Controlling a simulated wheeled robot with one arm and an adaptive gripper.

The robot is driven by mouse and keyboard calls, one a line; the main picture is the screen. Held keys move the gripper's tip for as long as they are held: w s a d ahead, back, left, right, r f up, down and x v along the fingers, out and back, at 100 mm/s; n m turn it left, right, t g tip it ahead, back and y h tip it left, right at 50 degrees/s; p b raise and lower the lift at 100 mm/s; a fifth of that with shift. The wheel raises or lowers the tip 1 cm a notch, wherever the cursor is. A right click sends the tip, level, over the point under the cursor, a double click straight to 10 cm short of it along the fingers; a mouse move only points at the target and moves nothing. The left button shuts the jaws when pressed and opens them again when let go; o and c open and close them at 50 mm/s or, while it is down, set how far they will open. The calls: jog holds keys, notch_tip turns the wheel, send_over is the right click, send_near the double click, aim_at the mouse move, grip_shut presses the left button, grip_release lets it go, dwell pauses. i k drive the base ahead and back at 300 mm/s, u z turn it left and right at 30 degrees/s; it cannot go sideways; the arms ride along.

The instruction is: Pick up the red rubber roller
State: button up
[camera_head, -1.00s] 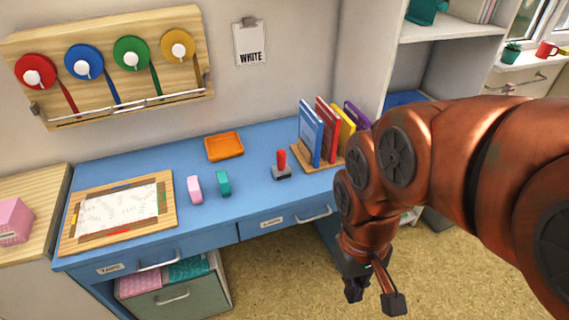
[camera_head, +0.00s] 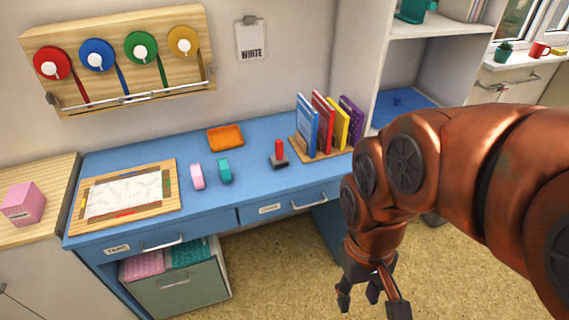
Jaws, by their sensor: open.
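A small tool with an upright red top (camera_head: 278,148) and a dark grey base stands on the blue desk (camera_head: 255,187), left of the book rack; it is the only red roller-like thing I see, and I cannot tell its exact form. My gripper (camera_head: 372,300) hangs at the lower right, in front of the desk's front edge and below its top, over the floor. It is open, with its fingers spread and nothing between them. It is well apart from the red-topped tool.
A wooden rack with several coloured books (camera_head: 328,128) stands right of the tool. An orange tray (camera_head: 225,137), a pink roll (camera_head: 197,176) and a teal roll (camera_head: 225,170) lie to its left. A framed sheet (camera_head: 125,195) lies at the desk's left. The desk front is clear.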

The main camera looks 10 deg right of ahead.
aim_at(280, 160)
jog(key=u, duration=0.45)
jog(key=k, duration=0.15)
jog(key=z, duration=0.95)
jog(key=i, duration=0.7)
jog(key=u, duration=2)
